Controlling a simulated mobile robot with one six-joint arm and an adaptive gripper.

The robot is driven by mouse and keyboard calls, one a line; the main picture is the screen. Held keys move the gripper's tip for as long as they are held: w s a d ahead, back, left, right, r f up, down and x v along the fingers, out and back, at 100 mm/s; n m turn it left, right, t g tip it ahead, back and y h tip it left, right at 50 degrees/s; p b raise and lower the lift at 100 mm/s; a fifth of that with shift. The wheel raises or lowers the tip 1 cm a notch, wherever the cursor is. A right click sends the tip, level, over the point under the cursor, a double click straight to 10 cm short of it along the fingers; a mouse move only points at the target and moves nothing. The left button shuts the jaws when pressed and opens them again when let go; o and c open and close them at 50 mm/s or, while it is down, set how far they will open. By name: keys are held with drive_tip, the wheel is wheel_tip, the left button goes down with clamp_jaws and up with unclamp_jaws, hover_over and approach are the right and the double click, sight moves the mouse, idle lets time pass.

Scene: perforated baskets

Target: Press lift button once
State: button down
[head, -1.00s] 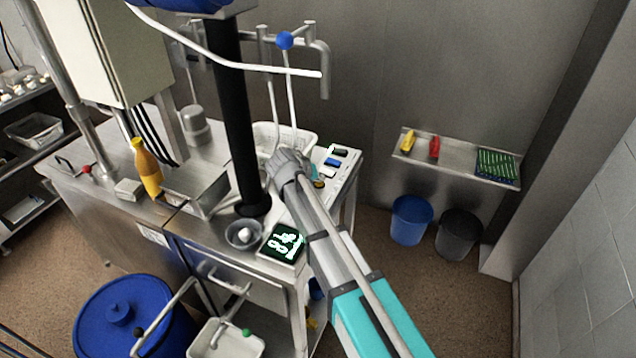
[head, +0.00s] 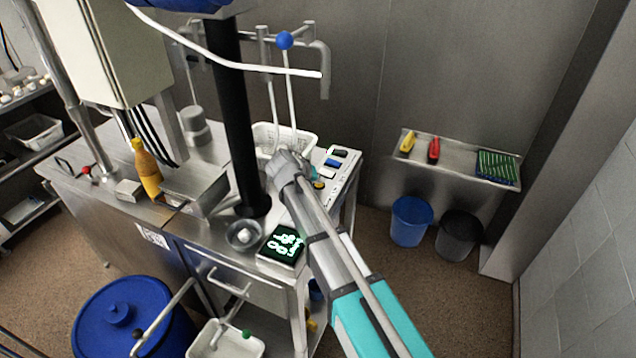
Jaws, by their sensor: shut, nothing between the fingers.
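A white control panel (head: 344,172) with several coloured buttons stands on the right end of the steel counter. A black button (head: 338,152), a blue button (head: 332,163), a teal button (head: 315,173) and a yellow button (head: 319,185) show on it. I cannot read which one is the lift button. My gripper (head: 284,166) is shut and empty, at the far end of my arm, just left of the panel. Its fingertips are small and partly hidden, so I cannot tell whether they touch anything.
A white basket (head: 300,137) stands behind my gripper. A black column (head: 233,120) rises left of my gripper. A wall shelf (head: 455,157) hangs above two bins at right.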

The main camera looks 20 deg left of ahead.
sight(318, 185)
drive_tip(key=shift+r+p, duration=0.7)
drive_tip(key=shift+r, duration=0.1)
drive_tip(key=shift+r+p, duration=2.5)
drive_tip(key=shift+r, duration=0.05)
drive_tip(key=s+d+f+m+g, duration=0.1)
drive_tip(key=s+d+f+g, duration=0.1)
drive_tip(key=d, duration=1)
drive_tip(key=s+d+f+m+g, duration=0.1)
drive_tip(key=d+f+g, duration=0.15)
drive_tip(key=d, duration=0.95)
drive_tip(key=s+d+m+g+y, duration=0.1)
drive_tip(key=s+d+g, duration=0.1)
drive_tip(key=s+d, duration=0.4)
drive_tip(key=s+d+f+m+g+y, duration=0.1)
drive_tip(key=s+d+g+y, duration=0.1)
drive_tip(key=s+d, duration=0.5)
drive_tip(key=d, duration=0.6)
drive_tip(key=shift+s+f+y, duration=0.15)
drive_tip(key=shift+s+y, duration=0.05)
drive_tip(key=shift+y, duration=0.1)
